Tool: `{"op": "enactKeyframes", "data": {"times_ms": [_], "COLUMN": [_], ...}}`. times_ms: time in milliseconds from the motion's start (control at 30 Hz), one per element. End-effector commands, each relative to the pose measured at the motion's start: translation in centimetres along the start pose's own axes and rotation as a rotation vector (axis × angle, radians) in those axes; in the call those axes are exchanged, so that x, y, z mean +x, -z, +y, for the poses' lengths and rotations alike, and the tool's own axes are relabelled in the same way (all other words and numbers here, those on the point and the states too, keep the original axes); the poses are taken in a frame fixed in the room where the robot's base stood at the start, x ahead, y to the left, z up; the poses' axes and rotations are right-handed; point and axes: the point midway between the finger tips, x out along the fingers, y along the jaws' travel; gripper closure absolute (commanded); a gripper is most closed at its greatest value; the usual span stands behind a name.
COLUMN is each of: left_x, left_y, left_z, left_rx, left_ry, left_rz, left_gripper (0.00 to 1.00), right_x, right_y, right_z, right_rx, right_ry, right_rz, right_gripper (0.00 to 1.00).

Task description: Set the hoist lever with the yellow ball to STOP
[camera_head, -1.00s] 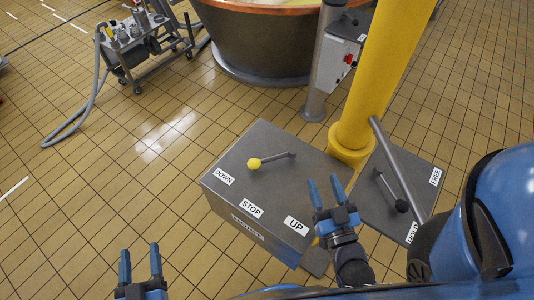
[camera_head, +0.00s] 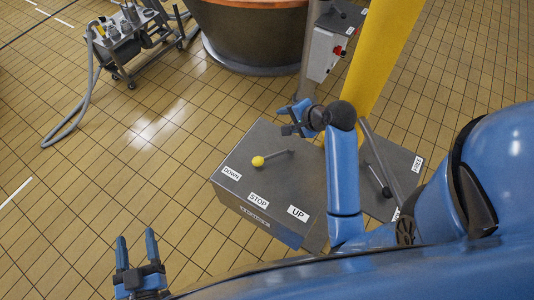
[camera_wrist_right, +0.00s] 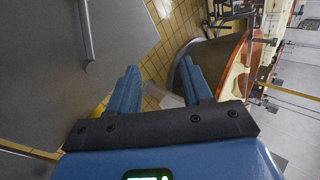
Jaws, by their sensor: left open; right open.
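The hoist lever with the yellow ball (camera_head: 258,161) sits on top of a grey box (camera_head: 232,196). Its ball is near the DOWN label (camera_head: 231,173); the STOP label (camera_head: 258,200) and the UP label (camera_head: 298,213) follow along the front edge to the right. My right gripper (camera_head: 286,116) is open and empty above the box's far edge, beyond the lever and not touching it. In the right wrist view the open fingers (camera_wrist_right: 158,92) show, with a grey lever rod (camera_wrist_right: 86,30) to the upper left. My left gripper (camera_head: 136,246) is open and empty over the floor at lower left.
A second grey box with a black-knobbed lever (camera_head: 385,191) stands right of the hoist box, near a yellow column (camera_head: 385,50). A copper vat (camera_head: 250,35) and a wheeled cart (camera_head: 128,40) stand behind.

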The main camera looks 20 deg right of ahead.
Motion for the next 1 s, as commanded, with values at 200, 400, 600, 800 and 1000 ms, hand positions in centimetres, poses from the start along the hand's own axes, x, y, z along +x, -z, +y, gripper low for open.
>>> {"op": "enactKeyframes", "data": {"times_ms": [200,400,600,800,1000], "left_x": [0.0,0.0,0.0,0.0,0.0], "left_y": [-0.1,0.0,0.3,0.9,1.4], "left_z": [0.0,0.0,0.0,0.0,0.0], "left_rx": [0.000,0.000,0.000,0.000,0.000], "left_ry": [0.000,0.000,0.000,0.000,0.000], "left_rz": [0.000,0.000,0.000,0.000,0.000], "left_gripper": [0.41,0.41,0.41,0.41,0.41], "right_x": [-0.6,-0.9,0.8,3.7,6.5], "right_y": [-3.6,-4.6,-5.0,-5.7,-6.4], "right_z": [4.9,6.3,6.9,7.8,8.6], "right_rx": [0.226,0.328,0.338,0.336,0.335], "right_ry": [-0.254,-0.340,-0.342,-0.342,-0.340], "right_rz": [-0.156,-0.175,-0.174,-0.173,-0.173], "right_gripper": [0.51,0.51,0.51,0.51,0.51]}}
